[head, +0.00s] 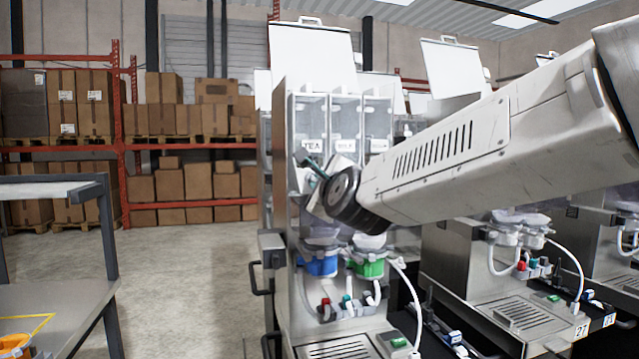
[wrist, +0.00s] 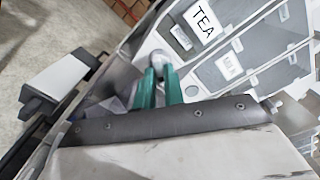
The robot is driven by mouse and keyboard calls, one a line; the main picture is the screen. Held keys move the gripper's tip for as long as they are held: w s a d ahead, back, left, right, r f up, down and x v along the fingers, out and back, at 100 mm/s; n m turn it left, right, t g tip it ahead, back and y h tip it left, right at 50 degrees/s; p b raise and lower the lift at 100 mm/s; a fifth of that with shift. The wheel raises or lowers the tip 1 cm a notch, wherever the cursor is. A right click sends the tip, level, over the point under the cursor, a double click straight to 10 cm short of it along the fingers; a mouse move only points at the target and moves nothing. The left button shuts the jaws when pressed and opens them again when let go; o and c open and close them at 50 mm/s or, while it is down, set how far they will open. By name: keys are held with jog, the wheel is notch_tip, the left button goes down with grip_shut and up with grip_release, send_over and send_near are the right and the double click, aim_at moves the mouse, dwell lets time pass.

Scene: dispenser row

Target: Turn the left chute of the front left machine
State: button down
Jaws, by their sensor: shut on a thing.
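The front left machine (head: 292,255) is a steel dispenser with a row of clear canisters. The left canister (head: 311,120) is labelled TEA and the middle one MILK. In the wrist view, the left chute (wrist: 161,57) is a small grey rounded piece below the TEA canister (wrist: 215,30). My gripper (head: 312,162) reaches in from the right, in front of the canisters. Its green fingers, also in the wrist view (wrist: 160,72), are close together on the left chute. The fingers and wrist hide much of the chute, so its exact angle cannot be told.
A blue-collared bowl (head: 318,264) and a green-collared one (head: 367,266) sit below my wrist. More machines (head: 490,270) stand to the right. A grey table (head: 60,300) is at left. Red racks with cartons (head: 185,180) stand behind open floor.

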jog(key=c, duration=1.5)
grip_release()
jog(key=v, duration=0.7)
jog(key=shift+s+d, duration=0.1)
jog(key=shift+s, duration=0.3)
